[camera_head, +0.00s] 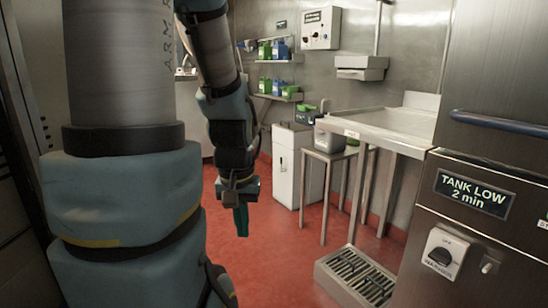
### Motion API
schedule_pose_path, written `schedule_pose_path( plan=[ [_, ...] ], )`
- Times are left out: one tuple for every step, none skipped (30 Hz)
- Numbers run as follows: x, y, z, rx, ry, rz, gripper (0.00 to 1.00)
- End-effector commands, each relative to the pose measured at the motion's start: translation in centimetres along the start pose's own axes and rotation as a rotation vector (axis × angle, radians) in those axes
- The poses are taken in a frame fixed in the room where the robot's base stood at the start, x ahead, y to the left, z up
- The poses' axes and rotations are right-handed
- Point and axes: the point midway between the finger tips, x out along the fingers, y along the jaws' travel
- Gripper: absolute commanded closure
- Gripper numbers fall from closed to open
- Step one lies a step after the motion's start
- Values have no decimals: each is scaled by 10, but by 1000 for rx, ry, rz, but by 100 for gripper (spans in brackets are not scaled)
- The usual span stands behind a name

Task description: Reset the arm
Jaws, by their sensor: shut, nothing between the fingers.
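My arm fills the left of the head view, with a thick column in front and a thinner section hanging down behind it. My gripper (241,222) is at the lower end of that section and points down above the red floor. Its teal fingers are together, with nothing between them. It is apart from all furniture.
A machine panel (475,200) reading "TANK LOW 2 min" stands at the right, with a knob (444,254) below. A floor grate (352,278) lies beside it. A steel counter (390,125), small table (330,155) and white cabinet (290,165) stand behind. The red floor (285,235) is clear near my gripper.

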Motion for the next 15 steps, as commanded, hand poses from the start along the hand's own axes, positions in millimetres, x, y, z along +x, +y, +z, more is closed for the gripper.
schedule_pose_path(
  plan=[
    [-22, 0, -3, 0, 0, 0, 100],
    [-28, 0, -4, 0, 0, 0, 100],
    [-38, 0, -5, 1, 0, 0, 100],
    [-45, 0, -6, 1, 0, 0, 100],
    [-53, 0, -8, 1, 1, 0, 100],
    [-63, 1, -9, 1, 1, 0, 100],
    [-73, 1, -11, 1, 1, 0, 100],
    [-82, 1, -12, 1, 1, 0, 100],
    [-94, 1, -14, 2, 1, 0, 100],
    [-104, 1, -15, 2, 1, 0, 100],
    [-112, 1, -16, 2, 1, 0, 100],
    [-123, 1, -18, 2, 1, 0, 100],
    [-130, 1, -19, 2, 1, 0, 100],
    [-136, 1, -20, 2, 1, 0, 100],
    [-143, 1, -20, 2, 1, 0, 100]
  ],
)
